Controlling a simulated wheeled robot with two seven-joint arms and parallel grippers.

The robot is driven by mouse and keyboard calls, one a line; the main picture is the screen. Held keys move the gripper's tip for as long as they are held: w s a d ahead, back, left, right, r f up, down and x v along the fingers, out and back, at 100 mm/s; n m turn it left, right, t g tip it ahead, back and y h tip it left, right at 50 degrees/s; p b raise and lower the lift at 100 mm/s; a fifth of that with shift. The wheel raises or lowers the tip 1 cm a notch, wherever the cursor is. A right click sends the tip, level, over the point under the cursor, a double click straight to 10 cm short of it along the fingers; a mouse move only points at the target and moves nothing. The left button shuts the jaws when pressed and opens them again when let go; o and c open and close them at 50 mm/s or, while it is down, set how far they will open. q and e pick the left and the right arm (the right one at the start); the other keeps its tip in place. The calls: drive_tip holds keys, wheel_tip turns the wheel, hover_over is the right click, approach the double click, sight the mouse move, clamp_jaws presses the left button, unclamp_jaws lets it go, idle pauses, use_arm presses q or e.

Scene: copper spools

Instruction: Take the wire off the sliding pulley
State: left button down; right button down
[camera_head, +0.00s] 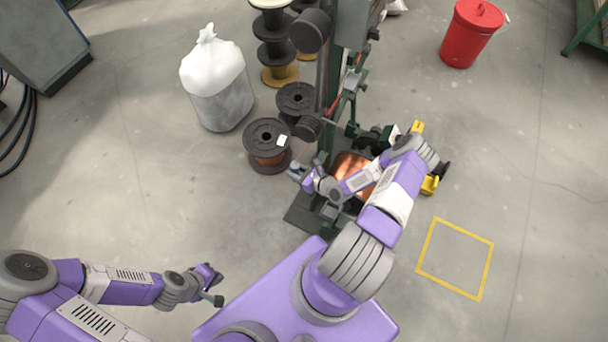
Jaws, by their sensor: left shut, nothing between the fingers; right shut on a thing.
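The winding machine (352,85) stands at the upper middle. A dark round pulley (310,128) sits on its left side, and a larger dark one (310,30) is higher up. I cannot tell which is the sliding pulley. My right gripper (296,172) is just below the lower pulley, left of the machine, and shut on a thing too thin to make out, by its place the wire. My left gripper (214,291) is shut and empty, low over the floor at the lower left.
A copper-wound spool (354,168) sits in the machine, partly behind my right arm. Black spools (267,145) and a white sack (220,85) stand to the left. A red bin (470,32) is at the upper right. Floor around the yellow square (455,258) is clear.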

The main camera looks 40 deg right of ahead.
drive_tip(key=w+a, duration=0.3)
drive_tip(key=w, duration=0.5)
wheel_tip(320, 180, up, 10)
drive_tip(key=p, duration=0.5)
drive_tip(key=shift+a+f, duration=0.2)
drive_tip(key=shift+f, duration=0.05)
drive_tip(key=shift+w, duration=0.1)
idle(0.3)
